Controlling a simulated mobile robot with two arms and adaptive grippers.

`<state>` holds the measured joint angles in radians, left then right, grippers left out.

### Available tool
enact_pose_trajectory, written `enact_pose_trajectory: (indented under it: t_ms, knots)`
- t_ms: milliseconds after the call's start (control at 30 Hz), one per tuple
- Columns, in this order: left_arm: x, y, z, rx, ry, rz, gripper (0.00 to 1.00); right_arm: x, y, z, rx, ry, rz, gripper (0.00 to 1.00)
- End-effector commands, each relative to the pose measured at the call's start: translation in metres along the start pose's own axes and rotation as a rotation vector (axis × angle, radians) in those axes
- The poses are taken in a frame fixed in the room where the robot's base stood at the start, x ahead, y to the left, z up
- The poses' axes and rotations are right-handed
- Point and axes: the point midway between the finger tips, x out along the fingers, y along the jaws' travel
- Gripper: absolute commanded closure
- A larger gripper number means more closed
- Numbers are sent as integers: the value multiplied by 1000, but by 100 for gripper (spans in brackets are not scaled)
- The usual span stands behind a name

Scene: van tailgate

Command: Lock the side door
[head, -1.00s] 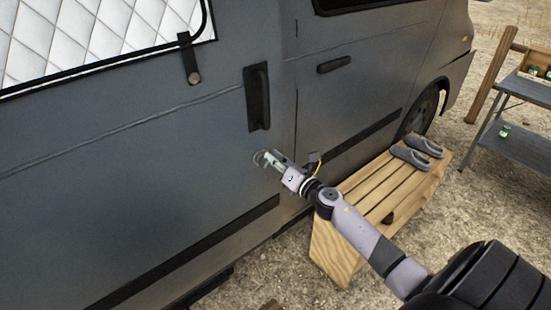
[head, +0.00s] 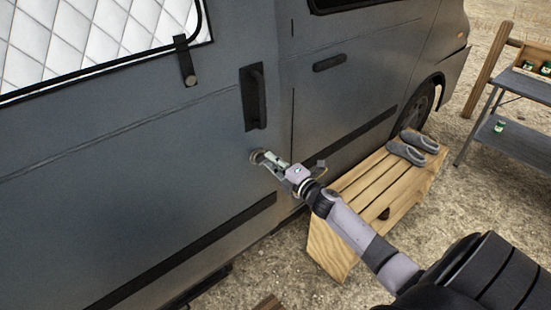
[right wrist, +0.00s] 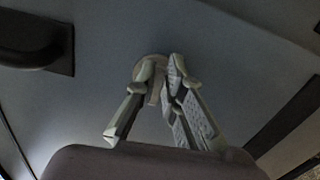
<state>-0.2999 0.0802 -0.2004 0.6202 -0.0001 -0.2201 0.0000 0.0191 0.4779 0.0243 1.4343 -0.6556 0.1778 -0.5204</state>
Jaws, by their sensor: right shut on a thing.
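The grey side door (head: 130,170) of the van appears shut, with a black vertical handle (head: 253,97) near its edge. Below the handle is a small round lock (head: 256,155) with a raised tab, which also shows in the right wrist view (right wrist: 150,66). My right gripper (head: 266,160) is at the lock, its fingers (right wrist: 158,88) on either side of the tab and shut on it. The fingers hide part of the lock. The lock's exact turn is hard to read. My left gripper is not in view.
A slatted wooden bench (head: 350,205) with a pair of grey slippers (head: 407,153) stands beside the van, below my right forearm. A grey folding table (head: 520,147) with a wooden crate (head: 530,82) is at the far right. Gravel ground lies around.

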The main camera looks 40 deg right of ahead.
Motion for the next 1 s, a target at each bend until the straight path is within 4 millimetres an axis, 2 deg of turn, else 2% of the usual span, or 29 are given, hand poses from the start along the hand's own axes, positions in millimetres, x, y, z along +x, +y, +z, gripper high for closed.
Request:
enact_pose_trajectory:
  t_ms: [33, 300, 733, 767, 1000]
  knots:
    - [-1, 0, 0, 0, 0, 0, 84, 0, 1, -5, 21, 11, 4, 100]
    - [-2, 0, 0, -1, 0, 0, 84, 1, 0, -5, 83, 12, 5, 100]
    - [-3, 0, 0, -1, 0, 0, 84, 1, 1, -6, 91, 12, 7, 100]
    - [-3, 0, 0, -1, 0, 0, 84, 1, 1, -6, 91, 12, 7, 89]
    - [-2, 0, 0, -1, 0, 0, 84, 1, 0, -3, 89, 7, 5, 73]
